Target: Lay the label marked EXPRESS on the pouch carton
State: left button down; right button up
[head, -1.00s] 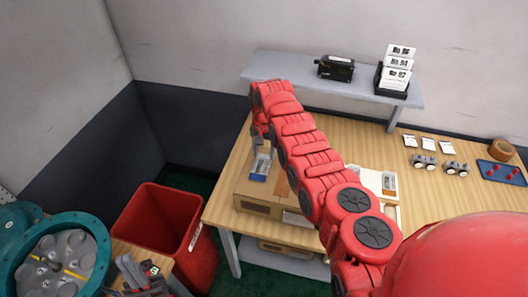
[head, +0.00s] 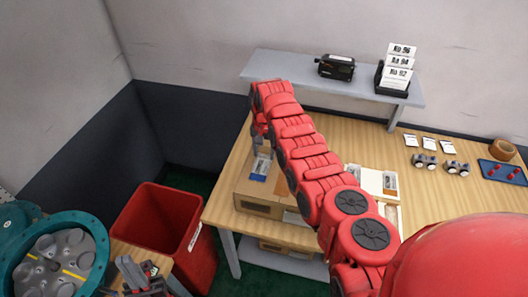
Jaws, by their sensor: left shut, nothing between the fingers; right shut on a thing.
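A brown carton (head: 252,206), which may be the pouch carton, stands at the table's left front, partly hidden by my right arm. A small blue and white label-like piece (head: 260,166) is at its top; its print is too small to read, and I cannot tell whether it touches the carton. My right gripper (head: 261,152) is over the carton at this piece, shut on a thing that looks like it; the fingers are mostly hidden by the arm. My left gripper (head: 138,277) is shut and empty at the bottom left, partly cut off.
A red bin (head: 165,225) stands left of the table (head: 330,130). A teal round fixture (head: 55,255) is at lower left. A shelf (head: 300,75) holds a black device (head: 337,67) and numbered cards (head: 398,70). Cards, small metal parts and a blue tray (head: 502,172) lie right.

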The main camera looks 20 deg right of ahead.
jog(key=o, duration=1.4)
jog(key=shift+c, duration=0.2)
